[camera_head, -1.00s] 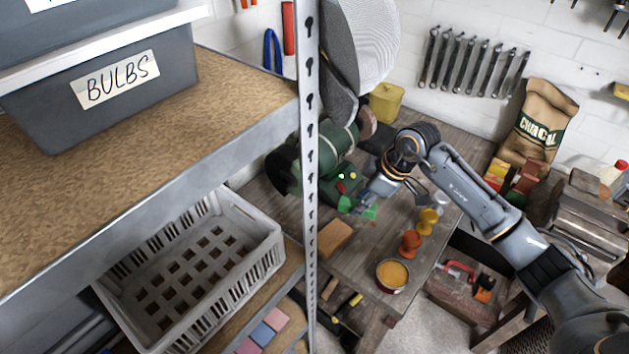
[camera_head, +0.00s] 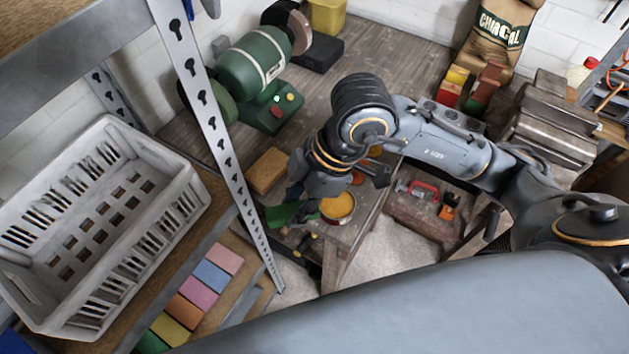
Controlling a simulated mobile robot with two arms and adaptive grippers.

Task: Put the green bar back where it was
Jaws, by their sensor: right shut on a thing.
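My right gripper (camera_head: 298,206) hangs over the front left part of the workbench, pointing down and left. It is shut on the green bar (camera_head: 281,214), which sticks out to the left of the fingers. The fingers hide part of the bar, and I cannot tell its height above the bench. On the lower shelf, a row of flat coloured bars holds a pink bar (camera_head: 225,258), a blue one (camera_head: 212,276), a yellow one (camera_head: 170,331) and others. A green piece (camera_head: 151,343) shows at the row's near end. My left gripper is not in view.
A white crate (camera_head: 167,225) stands on the lower shelf beside the bars. A perforated metal post (camera_head: 210,120) rises between shelf and workbench (camera_head: 405,50). A tan block (camera_head: 267,171), an orange-filled tin (camera_head: 338,207) and a green grinder (camera_head: 250,62) are near the gripper.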

